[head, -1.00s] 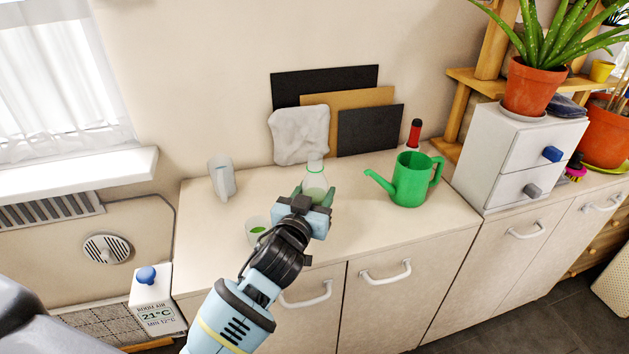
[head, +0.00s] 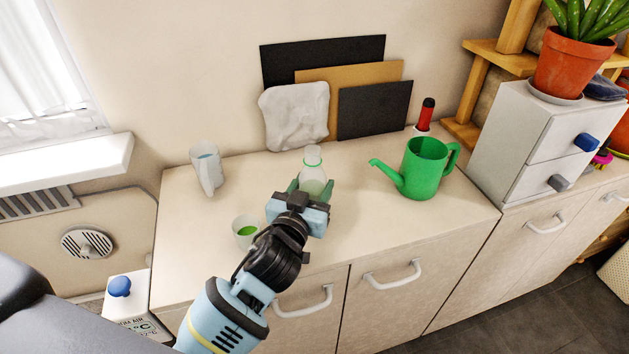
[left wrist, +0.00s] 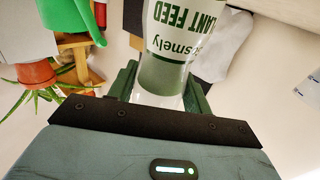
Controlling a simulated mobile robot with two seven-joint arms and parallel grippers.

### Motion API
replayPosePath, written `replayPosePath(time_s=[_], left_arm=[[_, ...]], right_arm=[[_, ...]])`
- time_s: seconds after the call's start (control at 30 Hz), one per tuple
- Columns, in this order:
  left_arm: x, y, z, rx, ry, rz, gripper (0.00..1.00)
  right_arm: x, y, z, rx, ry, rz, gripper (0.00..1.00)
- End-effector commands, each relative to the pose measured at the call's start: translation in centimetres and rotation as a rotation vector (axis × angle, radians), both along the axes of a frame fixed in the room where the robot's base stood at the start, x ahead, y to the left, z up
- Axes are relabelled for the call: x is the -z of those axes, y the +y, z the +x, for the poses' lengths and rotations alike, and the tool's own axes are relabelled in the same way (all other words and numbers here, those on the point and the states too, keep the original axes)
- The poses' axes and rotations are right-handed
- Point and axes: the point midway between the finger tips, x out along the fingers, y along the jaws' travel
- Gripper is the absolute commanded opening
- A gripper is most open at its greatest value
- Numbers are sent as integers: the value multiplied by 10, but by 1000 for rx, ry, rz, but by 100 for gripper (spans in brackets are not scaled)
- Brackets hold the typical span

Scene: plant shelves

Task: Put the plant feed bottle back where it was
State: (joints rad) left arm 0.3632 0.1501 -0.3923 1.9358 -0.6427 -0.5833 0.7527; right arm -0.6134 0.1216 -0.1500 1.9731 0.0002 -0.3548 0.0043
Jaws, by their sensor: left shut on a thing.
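The plant feed bottle (head: 313,168) is a clear bottle with a green ring near its top and a green-and-white label. My left gripper (head: 311,190) is shut on it from the front, with green fingers on both sides. In the left wrist view the bottle (left wrist: 172,50) shows its "PLANT FEED" label, upside down, between the fingers (left wrist: 160,88). The bottle is over the wooden counter (head: 360,230). Its base is hidden behind the gripper, so I cannot tell whether it touches the counter. My right gripper is not in view.
A cup with green contents (head: 246,232) stands close left of the gripper. A clear jug (head: 206,168) is farther left, a green watering can (head: 422,172) to the right. A white cloth-like slab (head: 295,115) and dark boards (head: 375,110) lean at the wall. Counter between bottle and can is clear.

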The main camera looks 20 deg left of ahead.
Motion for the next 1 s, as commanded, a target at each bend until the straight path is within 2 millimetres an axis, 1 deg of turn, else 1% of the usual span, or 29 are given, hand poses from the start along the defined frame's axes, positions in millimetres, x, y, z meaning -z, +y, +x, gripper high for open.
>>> replayPosePath(time_s=[0.03, 0.27, 0.47, 0.5, 0.63, 0.9, 1.0], left_arm=[[7, -1, -2, 1, 2, -1, 18], [0, -1, -2, 0, -8, -1, 18], [6, -1, -2, 0, -6, -2, 18], [5, -1, -2, -1, -5, -1, 55], [4, -1, -2, 0, -6, -1, 71], [4, -1, -2, 0, -7, -1, 71], [-3, -1, -2, 0, -11, 0, 71]], right_arm=[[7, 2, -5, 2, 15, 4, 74], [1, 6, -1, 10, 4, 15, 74], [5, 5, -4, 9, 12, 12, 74], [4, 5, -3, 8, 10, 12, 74], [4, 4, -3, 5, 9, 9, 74], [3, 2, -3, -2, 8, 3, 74], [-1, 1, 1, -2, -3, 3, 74]])
